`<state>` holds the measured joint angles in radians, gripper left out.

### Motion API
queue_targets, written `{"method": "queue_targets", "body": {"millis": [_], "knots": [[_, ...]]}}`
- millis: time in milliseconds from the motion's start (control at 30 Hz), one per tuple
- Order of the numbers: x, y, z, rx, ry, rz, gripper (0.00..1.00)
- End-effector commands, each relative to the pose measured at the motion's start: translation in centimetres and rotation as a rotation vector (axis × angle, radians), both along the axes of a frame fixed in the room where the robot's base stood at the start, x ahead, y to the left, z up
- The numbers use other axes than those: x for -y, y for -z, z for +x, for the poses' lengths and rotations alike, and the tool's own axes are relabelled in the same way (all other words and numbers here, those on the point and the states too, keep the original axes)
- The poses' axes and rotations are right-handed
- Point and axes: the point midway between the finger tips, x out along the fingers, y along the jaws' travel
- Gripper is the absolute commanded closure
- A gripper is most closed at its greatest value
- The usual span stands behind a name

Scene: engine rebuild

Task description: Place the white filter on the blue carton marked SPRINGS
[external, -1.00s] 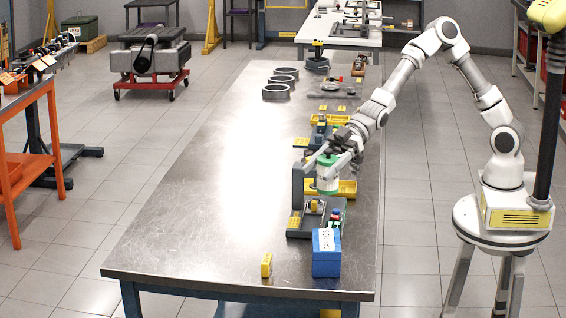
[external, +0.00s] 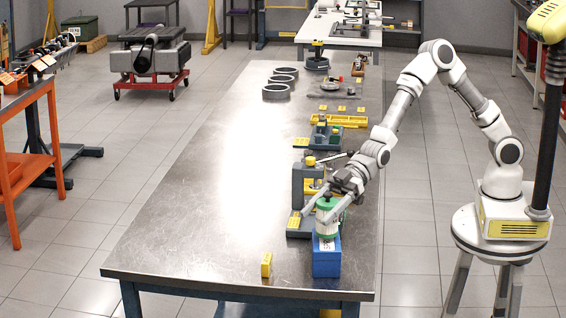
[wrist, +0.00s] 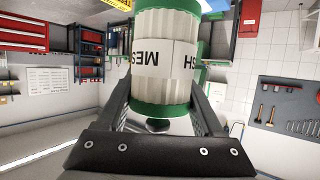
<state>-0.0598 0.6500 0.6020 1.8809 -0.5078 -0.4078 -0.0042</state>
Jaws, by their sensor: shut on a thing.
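The white filter (external: 327,222) has green end bands and sits between the fingers of my gripper (external: 328,214). It is upright, directly over the blue carton (external: 326,261) near the table's front right. Its bottom appears at or very near the carton's top; I cannot tell if they touch.
A small yellow block (external: 266,265) stands left of the carton. Behind the carton are a grey tray (external: 297,232) and a grey upright fixture (external: 298,187). The table's (external: 190,220) left and middle are clear.

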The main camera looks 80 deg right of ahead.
Motion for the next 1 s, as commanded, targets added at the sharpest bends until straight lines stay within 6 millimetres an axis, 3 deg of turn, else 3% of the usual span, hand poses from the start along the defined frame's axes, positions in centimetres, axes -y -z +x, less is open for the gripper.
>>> {"method": "queue_targets", "body": {"millis": [100,467,500,600,667,1000], "knots": [[-0.1,1.4,-0.1,-0.001,-0.002,0.000,0.95],[0.0,1.9,0.0,0.001,0.000,0.002,0.95],[0.0,1.8,0.0,0.001,0.000,0.001,0.26],[0.0,1.8,0.0,0.000,-0.001,0.000,0.08],[0.0,1.8,0.0,0.000,-0.001,0.000,0.02],[0.0,1.4,0.0,0.000,-0.001,0.001,0.02]]}}
